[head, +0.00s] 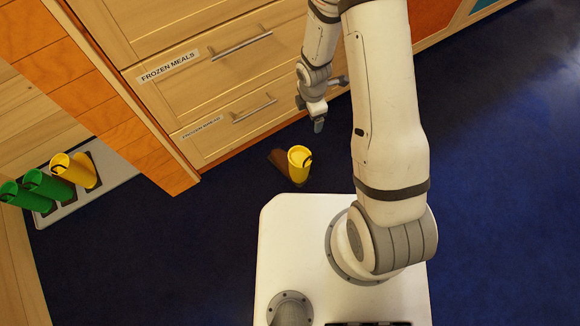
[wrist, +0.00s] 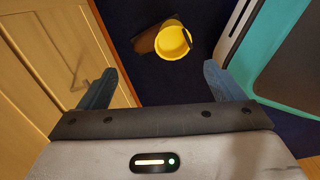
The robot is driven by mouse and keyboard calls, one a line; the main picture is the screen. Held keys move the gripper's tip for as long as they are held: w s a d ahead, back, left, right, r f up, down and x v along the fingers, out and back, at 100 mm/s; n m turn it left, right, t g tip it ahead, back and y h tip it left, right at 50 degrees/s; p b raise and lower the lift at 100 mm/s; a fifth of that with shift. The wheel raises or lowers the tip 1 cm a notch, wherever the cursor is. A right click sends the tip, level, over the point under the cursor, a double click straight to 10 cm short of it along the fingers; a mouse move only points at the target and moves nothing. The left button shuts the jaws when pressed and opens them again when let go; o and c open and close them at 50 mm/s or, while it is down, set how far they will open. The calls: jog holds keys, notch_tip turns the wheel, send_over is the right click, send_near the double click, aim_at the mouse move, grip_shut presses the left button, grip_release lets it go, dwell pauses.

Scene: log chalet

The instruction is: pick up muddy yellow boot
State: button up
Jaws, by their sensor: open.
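A yellow boot (head: 299,164) with a brown, muddy-looking foot stands on the dark blue floor in front of the drawers in the head view. It also shows in the wrist view (wrist: 173,41), with its round yellow opening towards the camera and the brown part to the left. My gripper (head: 318,125) hangs above the floor, just behind and to the right of the boot in the head view. In the wrist view its two fingers (wrist: 160,85) are apart with nothing between them. The boot lies beyond the fingertips and does not touch them.
Wooden drawers labelled "FROZEN MEALS" (head: 168,67) stand close behind the boot and my gripper. A tray (head: 109,181) at the left holds another yellow boot (head: 75,170) and two green boots (head: 48,184). The blue floor (head: 490,160) at the right is clear.

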aim_at(300, 157)
jog(key=s+f+n+b, duration=0.1)
jog(key=f+b, duration=0.4)
jog(key=f, duration=0.3)
jog(key=s+a+f+n+b, duration=0.1)
jog(key=f+n+b, duration=0.1)
jog(key=f+b, duration=0.3)
jog(key=s+a+f+n+b, duration=0.1)
jog(key=f+b, duration=0.4)
jog(key=f, duration=0.8)
jog(key=shift+s+a+f+n+g, duration=0.1)
jog(key=shift+a+f+n+g, duration=0.05)
jog(key=shift+a+n+g, duration=0.2)
jog(key=shift+d, duration=0.1)
jog(key=shift+c, duration=0.2)
jog(key=shift+s, duration=0.1)
jog(key=c, duration=1.7)
jog(key=shift+c, duration=0.2)
